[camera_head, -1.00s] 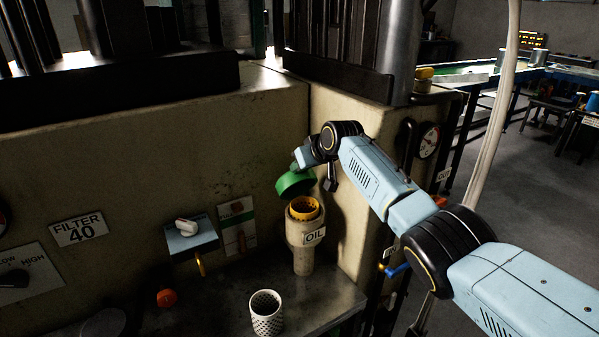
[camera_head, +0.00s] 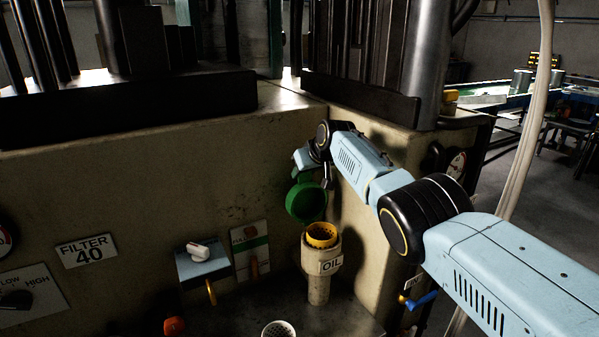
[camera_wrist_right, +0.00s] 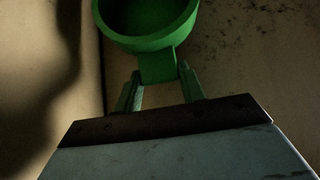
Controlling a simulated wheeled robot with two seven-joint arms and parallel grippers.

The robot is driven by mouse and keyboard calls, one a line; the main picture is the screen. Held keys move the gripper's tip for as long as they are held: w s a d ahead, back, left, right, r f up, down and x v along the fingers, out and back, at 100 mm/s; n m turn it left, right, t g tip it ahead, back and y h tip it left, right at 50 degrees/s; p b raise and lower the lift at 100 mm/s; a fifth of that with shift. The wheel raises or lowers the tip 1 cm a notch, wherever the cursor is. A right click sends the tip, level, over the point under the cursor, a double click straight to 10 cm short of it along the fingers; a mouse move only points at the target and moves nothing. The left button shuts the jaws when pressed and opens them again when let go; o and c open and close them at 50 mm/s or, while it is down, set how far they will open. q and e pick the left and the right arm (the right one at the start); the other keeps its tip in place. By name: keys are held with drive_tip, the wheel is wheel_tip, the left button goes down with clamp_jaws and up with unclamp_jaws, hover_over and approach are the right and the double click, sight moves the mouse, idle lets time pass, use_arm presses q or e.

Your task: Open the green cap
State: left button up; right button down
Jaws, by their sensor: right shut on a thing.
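The green cap (camera_head: 306,201) is off the mouth of the oil filler pipe (camera_head: 319,283), above it and tilted so its hollow side shows. The pipe carries an OIL label, and its yellow inner ring (camera_head: 321,235) is exposed. My right gripper (camera_head: 309,172) is at the cap's upper edge. In the right wrist view the right gripper's fingers (camera_wrist_right: 160,88) are shut on the tab of the green cap (camera_wrist_right: 147,40). My left gripper is not in view.
A perforated white cup (camera_head: 279,329) stands on the ledge left of the pipe, with an orange knob (camera_head: 174,326) further left. A white-handled switch box (camera_head: 197,260) is on the wall. A blue-handled valve (camera_head: 420,301) is right of the pipe.

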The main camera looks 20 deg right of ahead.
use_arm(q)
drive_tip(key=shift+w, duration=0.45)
use_arm(e)
drive_tip(key=shift+w+a+r, duration=0.1)
drive_tip(key=shift+w+r, duration=0.25)
drive_tip(key=shift+w, duration=0.25)
drive_tip(key=c, duration=1.1)
unclamp_jaws()
drive_tip(key=shift+o, duration=1.3)
drive_tip(key=shift+f, duration=0.25)
drive_tip(key=shift+s, duration=0.1)
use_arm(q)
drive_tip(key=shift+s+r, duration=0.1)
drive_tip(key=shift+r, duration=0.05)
